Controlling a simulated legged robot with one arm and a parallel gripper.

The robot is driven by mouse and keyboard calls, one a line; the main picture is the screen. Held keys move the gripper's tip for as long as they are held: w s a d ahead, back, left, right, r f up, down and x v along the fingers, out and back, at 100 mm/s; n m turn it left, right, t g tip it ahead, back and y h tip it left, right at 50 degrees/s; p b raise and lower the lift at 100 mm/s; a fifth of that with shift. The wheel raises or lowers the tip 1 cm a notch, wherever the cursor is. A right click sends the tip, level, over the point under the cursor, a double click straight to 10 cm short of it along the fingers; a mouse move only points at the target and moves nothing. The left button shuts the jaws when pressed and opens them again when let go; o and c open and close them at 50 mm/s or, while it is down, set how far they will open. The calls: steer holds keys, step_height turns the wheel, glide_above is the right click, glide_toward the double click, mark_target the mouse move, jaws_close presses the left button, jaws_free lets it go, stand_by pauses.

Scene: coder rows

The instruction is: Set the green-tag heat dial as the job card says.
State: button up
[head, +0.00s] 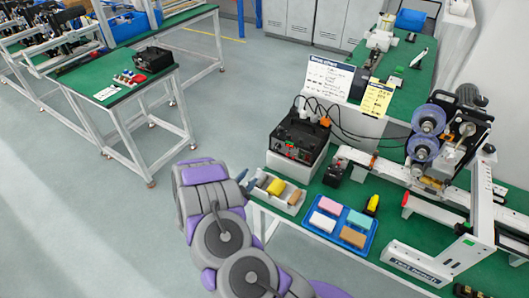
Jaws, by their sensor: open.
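My gripper (248,181) is at the end of my purple and grey arm, left of the box and beside a pale tray, apart from the box. It is open, and nothing shows in it; its fingers show only small.
The pale tray (292,207) holds yellow and tan blocks. A blue tray (318,229) holds coloured pads, with a yellow-black object (372,204) beside it. A roller machine (440,140) stands right. Another green table (120,92) is at left, with open floor between.

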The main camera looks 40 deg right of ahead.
mark_target(276, 149)
steer(key=shift+h, duration=0.3)
steer(key=x, duration=0.5)
steer(key=s+x, duration=0.1)
steer(key=x, duration=0.5)
steer(key=b+x, duration=0.1)
steer(key=x, duration=0.5)
steer(key=shift+s+d, duration=0.2)
steer(key=shift+d, duration=0.3)
jaws_close()
steer(key=shift+n+p, duration=0.75)
steer(key=shift+n, duration=0.05)
jaws_free()
steer(key=shift+a, duration=0.1)
